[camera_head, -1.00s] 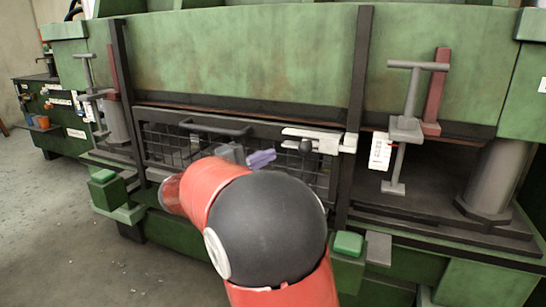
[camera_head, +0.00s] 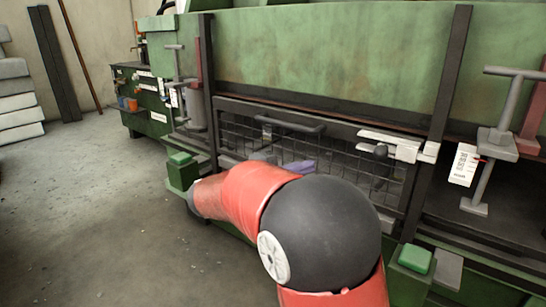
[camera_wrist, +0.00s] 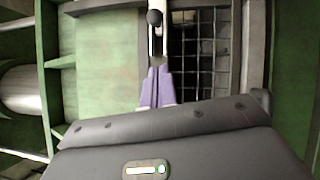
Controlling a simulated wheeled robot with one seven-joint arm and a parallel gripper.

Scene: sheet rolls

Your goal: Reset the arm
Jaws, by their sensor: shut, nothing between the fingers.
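My red arm with its black joint reaches across the lower middle of the head view. My gripper (camera_wrist: 158,88) has two light purple fingers, seen side by side and touching in the wrist view, with nothing between them. In the head view, only a bit of the purple fingers (camera_head: 302,167) shows above my arm, in front of a black mesh guard (camera_head: 340,158). The rest of the gripper is mostly hidden behind my arm there.
The large green machine (camera_head: 330,55) fills the back and right. A white latch with a black knob (camera_head: 398,146) sits on the guard's upper right. A green button box (camera_head: 182,170) stands left of my arm. Stacked pale slabs (camera_head: 18,98) stand far left. Floor at left is clear.

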